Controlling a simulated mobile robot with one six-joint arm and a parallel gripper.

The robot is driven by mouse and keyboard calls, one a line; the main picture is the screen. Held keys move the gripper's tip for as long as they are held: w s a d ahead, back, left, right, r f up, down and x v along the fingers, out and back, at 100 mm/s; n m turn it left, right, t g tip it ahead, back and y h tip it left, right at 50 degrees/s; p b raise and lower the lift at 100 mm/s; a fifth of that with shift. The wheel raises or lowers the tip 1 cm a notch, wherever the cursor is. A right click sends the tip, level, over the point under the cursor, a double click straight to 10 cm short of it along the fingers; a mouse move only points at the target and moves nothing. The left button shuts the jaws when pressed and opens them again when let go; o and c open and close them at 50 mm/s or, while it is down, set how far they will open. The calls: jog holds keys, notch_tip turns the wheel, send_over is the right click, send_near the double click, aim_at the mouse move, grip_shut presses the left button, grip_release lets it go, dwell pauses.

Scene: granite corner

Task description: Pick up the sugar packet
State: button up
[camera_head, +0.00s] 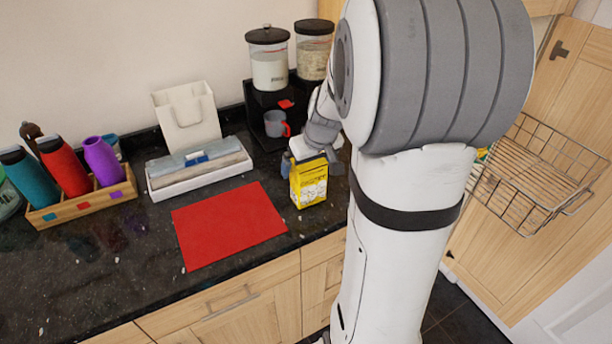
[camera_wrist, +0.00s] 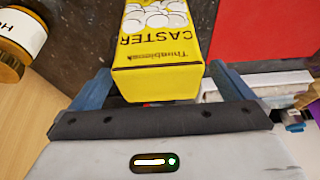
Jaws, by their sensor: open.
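The sugar packet (camera_head: 308,184) is a yellow box standing upright on the dark granite counter, just right of the red mat. In the wrist view the packet (camera_wrist: 158,60) shows the word "CASTER" and a picture of white pieces. My gripper (camera_head: 318,170) is at the packet, with its fingers on either side of it. In the wrist view the two blue-grey fingers of my gripper (camera_wrist: 155,88) stand apart, with the packet's near end between them. The jaws are open, and I cannot tell whether either finger touches the packet.
A red mat (camera_head: 228,226) lies left of the packet. Behind are a white tray (camera_head: 200,180), a black stand (camera_head: 256,132) with a grey mug (camera_head: 275,124), and jars (camera_head: 268,60). A bottle organiser (camera_head: 84,207) stands left. A wire basket (camera_head: 520,190) hangs right. A jar (camera_wrist: 18,45) is near my gripper.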

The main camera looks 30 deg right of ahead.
jog(key=x, duration=0.3)
jog(key=shift+w+f, duration=0.1)
jog(key=shift+f, duration=0.1)
jog(key=shift+c, duration=0.6)
jog(key=shift+r, duration=0.1)
jog(key=c, duration=1.3)
jog(key=shift+o, duration=0.2)
